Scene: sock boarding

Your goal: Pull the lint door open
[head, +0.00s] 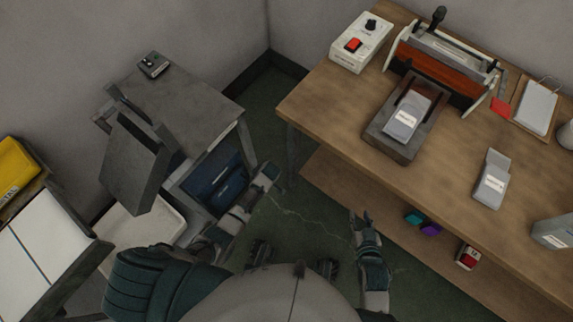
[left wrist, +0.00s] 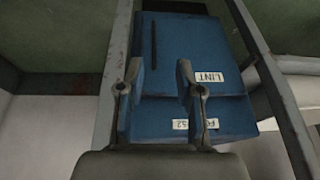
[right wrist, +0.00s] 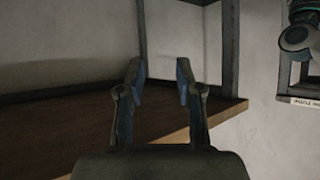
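The lint door is a blue panel (left wrist: 185,50) with a white LINT label and a dark vertical slot, in the left wrist view. Below it is a blue part with a second label that is hard to read. In the head view the blue front (head: 207,188) shows dark under the grey stand, partly hidden by my left arm. My left gripper (left wrist: 160,75) is open, its fingers in front of the lower part of the blue front; contact cannot be told. My right gripper (right wrist: 160,70) is open and empty; it also shows in the head view (head: 360,215) over the floor.
A grey stand (head: 190,95) with a tilted grey plate (head: 135,160) is at the left. A wooden bench (head: 330,100) with a press, a white control box (head: 361,42) and packets is at the right. Green floor (head: 305,220) lies between them.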

